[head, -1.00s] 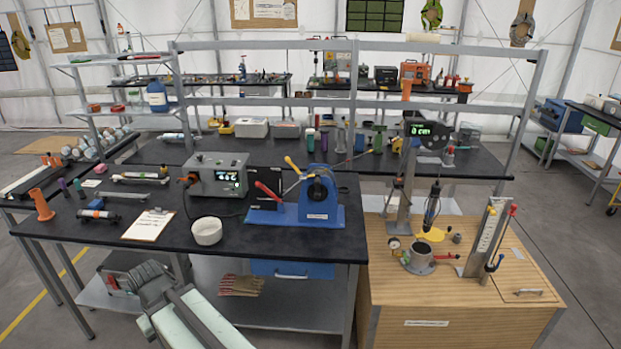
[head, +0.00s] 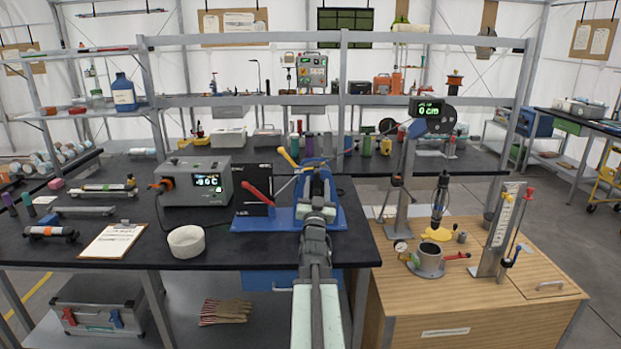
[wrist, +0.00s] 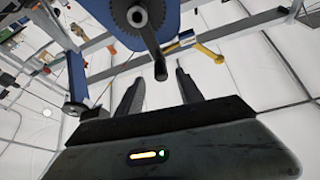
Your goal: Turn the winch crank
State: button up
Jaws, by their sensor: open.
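The blue winch (head: 280,217) stands on the black bench, largely hidden behind my arm in the head view. In the wrist view its blue frame (wrist: 175,22) and dark toothed wheel (wrist: 135,14) show at the top. A dark crank arm (wrist: 150,42) slants down from the wheel to a short rounded end (wrist: 160,70). My gripper (wrist: 159,78) is open, and this end shows in the gap between its fingertips. I cannot tell its exact depth, and nothing is gripped. In the head view my gripper (head: 318,180) is in front of the winch. The tower display (head: 428,108) reads 0 cm.
A yellow lever (head: 288,157) rises behind the winch, and a red lever (head: 258,194) is at its left. A wooden cabinet (head: 445,300) with instruments stands at right.

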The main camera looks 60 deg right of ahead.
aim_at(317, 168)
jog(key=shift+w+d+r, duration=0.1)
jog(key=shift+d+r, duration=0.05)
jog(key=shift+d, duration=0.05)
jog(key=shift+w+d+r+p, duration=0.15)
jog(key=shift+d+r+p, duration=0.05)
jog(key=shift+d+p, duration=0.1)
jog(key=p+x, duration=0.2)
jog(key=x, duration=0.5)
jog(key=shift+f+p, duration=0.1)
jog(key=shift+p, duration=0.2)
jog(key=shift+a, duration=0.1)
grip_shut()
jog(key=shift+f, duration=0.1)
dwell(0.5)
